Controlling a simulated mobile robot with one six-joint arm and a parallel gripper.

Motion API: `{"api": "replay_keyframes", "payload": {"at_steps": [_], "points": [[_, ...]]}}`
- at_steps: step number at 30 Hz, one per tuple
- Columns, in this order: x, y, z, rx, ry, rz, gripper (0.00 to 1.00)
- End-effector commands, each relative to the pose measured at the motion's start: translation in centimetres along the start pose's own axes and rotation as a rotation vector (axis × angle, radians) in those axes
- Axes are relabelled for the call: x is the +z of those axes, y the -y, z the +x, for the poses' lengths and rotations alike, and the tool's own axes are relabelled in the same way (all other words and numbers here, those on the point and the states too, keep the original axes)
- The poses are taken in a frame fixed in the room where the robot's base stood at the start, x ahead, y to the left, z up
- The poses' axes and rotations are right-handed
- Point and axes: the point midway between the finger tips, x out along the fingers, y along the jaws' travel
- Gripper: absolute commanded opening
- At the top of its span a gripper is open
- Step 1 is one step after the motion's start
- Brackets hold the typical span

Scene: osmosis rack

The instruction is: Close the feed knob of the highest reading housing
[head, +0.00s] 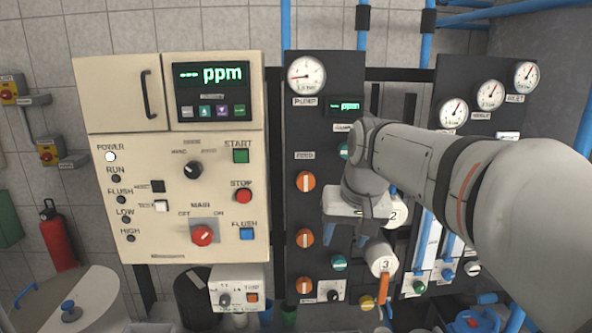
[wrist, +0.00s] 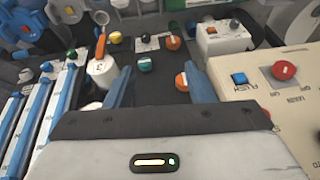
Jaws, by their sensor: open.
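Three orange knobs stand in a column on the black panel (head: 320,205): an upper one (head: 305,181), a middle one (head: 304,238) and a lower one (head: 307,286). Teal knobs sit to their right, one at the lower panel (head: 339,262). White housing end 2 (head: 397,214) is partly behind my arm; housing end 3 (head: 381,261) has an orange handle (head: 383,288). My gripper (head: 346,240) is open and empty before the panel. In the wrist view, an orange knob (wrist: 181,82) and a teal knob (wrist: 143,86) show between the fingers (wrist: 158,82). Housing readings are not legible.
A cream control cabinet (head: 150,225) with a ppm display (head: 211,90) stands left. A small ppm display (head: 345,106) and a gauge (head: 306,75) are on the black panel. Blue pipes and more gauges (head: 453,113) lie right. A small white box (head: 238,289) sits below the cabinet.

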Motion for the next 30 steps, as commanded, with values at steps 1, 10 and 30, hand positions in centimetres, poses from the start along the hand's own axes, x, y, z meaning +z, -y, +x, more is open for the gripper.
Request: {"api": "replay_keyframes", "payload": {"at_steps": [1,10,30], "points": [[-2.8,0.8,-1.3,-0.012,-0.007,0.000,0.54],[-13.7,4.5,-5.3,-0.081,-0.043,0.008,0.61],[-16.8,6.3,-0.2,-0.102,-0.053,0.007,0.61]]}}
